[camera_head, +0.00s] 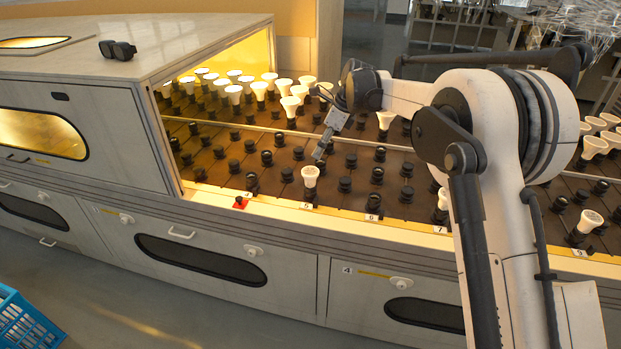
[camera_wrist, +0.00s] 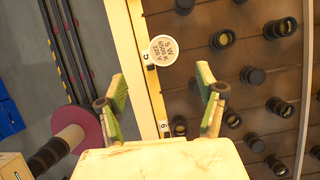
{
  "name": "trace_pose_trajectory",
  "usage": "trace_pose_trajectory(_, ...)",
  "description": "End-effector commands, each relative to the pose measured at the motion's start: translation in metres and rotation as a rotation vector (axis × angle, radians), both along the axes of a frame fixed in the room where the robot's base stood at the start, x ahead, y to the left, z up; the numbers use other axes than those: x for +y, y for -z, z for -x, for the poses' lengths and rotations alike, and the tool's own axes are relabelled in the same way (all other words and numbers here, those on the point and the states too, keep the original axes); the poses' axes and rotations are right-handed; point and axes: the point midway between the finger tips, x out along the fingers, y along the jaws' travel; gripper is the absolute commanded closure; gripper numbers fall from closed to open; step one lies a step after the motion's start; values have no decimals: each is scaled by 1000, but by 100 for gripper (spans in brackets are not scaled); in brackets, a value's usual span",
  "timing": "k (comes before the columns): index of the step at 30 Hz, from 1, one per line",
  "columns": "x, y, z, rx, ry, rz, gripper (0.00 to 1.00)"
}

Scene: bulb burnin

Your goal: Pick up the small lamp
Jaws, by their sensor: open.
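The small lamp (camera_head: 310,175) is white and cone-shaped. It stands upright in a black socket in the front row of the rack, by the label 5. In the wrist view the round printed face of a lamp (camera_wrist: 165,50), apparently the same one, lies ahead of the fingers and roughly between their lines. My gripper (camera_head: 322,150) is above and slightly behind the lamp in the head view. Its two green-lined fingers (camera_wrist: 160,90) are apart in the wrist view, with nothing between them. I see no contact with the lamp.
Black sockets (camera_head: 345,184) surround the lamp, many of them empty. More white lamps (camera_head: 234,92) stand in the back rows at left, and others (camera_head: 590,219) at right. The cabinet's front edge (camera_head: 340,220) runs below. A blue crate (camera_head: 25,325) is on the floor.

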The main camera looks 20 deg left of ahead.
Motion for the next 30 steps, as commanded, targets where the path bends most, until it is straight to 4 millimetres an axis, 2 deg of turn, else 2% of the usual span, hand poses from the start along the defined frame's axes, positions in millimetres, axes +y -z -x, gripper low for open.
trace_pose_trajectory(12, 26, 64, 0, 0, -1, 0, 31)
trace_pose_trajectory(23, 32, 84, -1, 0, -1, 0, 31)
trace_pose_trajectory(30, 40, 116, -4, -1, -3, 1, 31)
